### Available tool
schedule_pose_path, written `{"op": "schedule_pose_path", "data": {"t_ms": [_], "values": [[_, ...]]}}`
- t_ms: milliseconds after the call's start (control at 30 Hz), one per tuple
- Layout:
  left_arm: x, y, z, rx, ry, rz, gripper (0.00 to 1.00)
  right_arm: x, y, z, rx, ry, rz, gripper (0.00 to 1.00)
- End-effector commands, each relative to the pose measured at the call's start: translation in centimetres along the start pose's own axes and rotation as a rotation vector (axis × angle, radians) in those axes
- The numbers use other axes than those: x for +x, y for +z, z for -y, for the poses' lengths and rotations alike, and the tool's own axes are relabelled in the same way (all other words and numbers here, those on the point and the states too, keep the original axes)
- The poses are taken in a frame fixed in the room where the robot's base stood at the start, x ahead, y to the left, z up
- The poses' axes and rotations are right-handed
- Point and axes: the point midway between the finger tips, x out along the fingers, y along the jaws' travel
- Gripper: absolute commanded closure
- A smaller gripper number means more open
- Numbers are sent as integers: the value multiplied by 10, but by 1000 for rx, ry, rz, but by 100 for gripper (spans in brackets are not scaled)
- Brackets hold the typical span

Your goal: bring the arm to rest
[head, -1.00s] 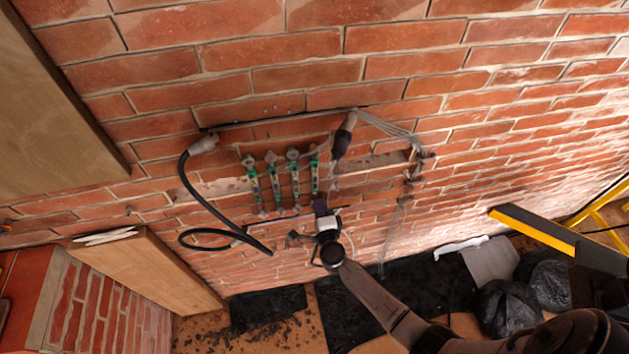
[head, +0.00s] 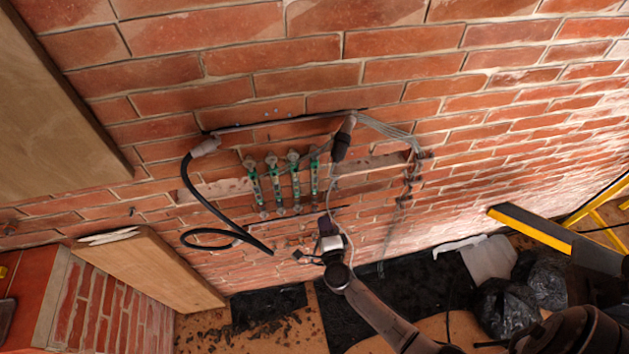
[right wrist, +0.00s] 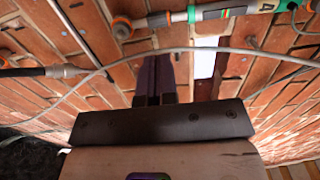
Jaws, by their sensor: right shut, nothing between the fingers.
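My right gripper (head: 327,223) is in front of the brick wall (head: 420,62), just below and to the right of a row of several green-and-white cylinders (head: 295,180). In the right wrist view its dark fingers (right wrist: 153,78) are together, with nothing held between them. A thin grey hose (right wrist: 100,72) crosses the picture near the fingers; whether it touches them I cannot tell. One green-and-white cylinder (right wrist: 212,12) shows above the fingers. My left gripper is not in view.
A black cable (head: 190,185) loops out from the wall on the left. A dark-handled tool (head: 342,142) is above the gripper. Wooden boards (head: 150,270) stand at left. Black bags (head: 545,280) and a yellow-edged beam (head: 530,228) are at lower right.

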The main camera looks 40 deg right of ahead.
Motion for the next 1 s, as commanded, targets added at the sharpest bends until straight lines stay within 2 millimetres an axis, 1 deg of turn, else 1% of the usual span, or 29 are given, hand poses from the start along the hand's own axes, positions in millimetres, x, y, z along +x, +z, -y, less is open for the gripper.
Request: {"op": "schedule_pose_path", "data": {"t_ms": [100,200,833,933,1000], "values": [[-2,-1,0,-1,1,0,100,-8,0,0,0,1,-1,100],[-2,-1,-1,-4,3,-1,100,-10,0,0,0,0,-1,100],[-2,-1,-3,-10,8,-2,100,-11,1,0,-15,1,4,100],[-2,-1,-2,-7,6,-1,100,-11,12,-3,-36,19,76,100],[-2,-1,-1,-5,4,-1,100,-13,28,-7,-68,36,175,100]]}}
